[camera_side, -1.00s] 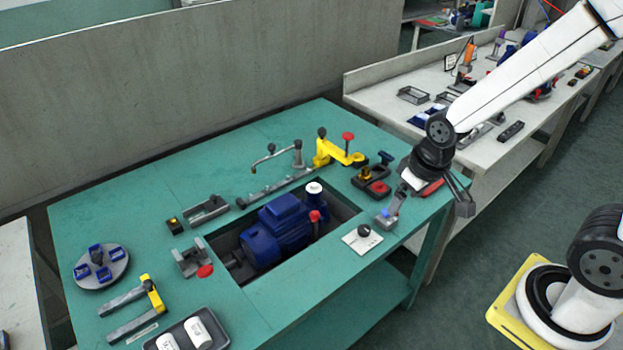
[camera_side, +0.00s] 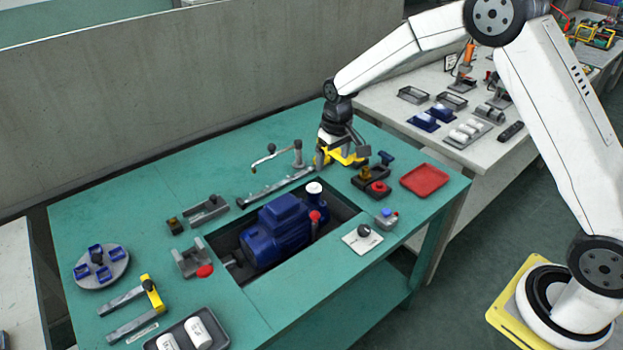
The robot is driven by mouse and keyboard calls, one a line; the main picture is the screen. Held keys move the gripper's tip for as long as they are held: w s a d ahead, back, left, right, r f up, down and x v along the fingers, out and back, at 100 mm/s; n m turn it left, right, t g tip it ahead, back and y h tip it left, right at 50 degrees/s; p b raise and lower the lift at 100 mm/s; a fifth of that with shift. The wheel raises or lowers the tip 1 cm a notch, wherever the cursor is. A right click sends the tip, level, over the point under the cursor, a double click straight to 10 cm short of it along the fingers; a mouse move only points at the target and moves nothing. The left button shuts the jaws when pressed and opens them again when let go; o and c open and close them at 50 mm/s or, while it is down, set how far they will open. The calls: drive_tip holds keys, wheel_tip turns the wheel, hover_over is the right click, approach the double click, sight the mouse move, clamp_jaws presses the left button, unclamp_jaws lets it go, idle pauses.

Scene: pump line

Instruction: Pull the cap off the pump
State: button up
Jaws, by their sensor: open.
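The blue pump (camera_side: 277,228) lies in the rectangular recess of the green table. A white cap-like top (camera_side: 314,188) sits on its upright port at the right end. A red knob-like piece (camera_side: 315,216) stands just in front of that; I cannot tell which of the two is the cap. My gripper (camera_side: 343,155) is open, above and behind the pump's right end. It is at the yellow clamp arm (camera_side: 352,158) and partly hides it; whether they touch cannot be told. It is apart from the pump.
A grey rail with a lever (camera_side: 275,188) lies behind the recess. A block with a red button (camera_side: 377,188) and a red tray (camera_side: 425,180) are to the right. A white plate with a black knob (camera_side: 363,236) is at the recess's front right. The table's front middle is clear.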

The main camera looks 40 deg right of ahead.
drive_tip(key=g, duration=0.1)
hover_over(314, 184)
wheel_tip(314, 184, down, 6)
drive_tip(key=shift+f, duration=0.1)
drive_tip(key=shift+f, duration=0.15)
drive_tip(key=shift+f, duration=2.35)
drive_tip(key=shift+f, duration=1)
clamp_jaws()
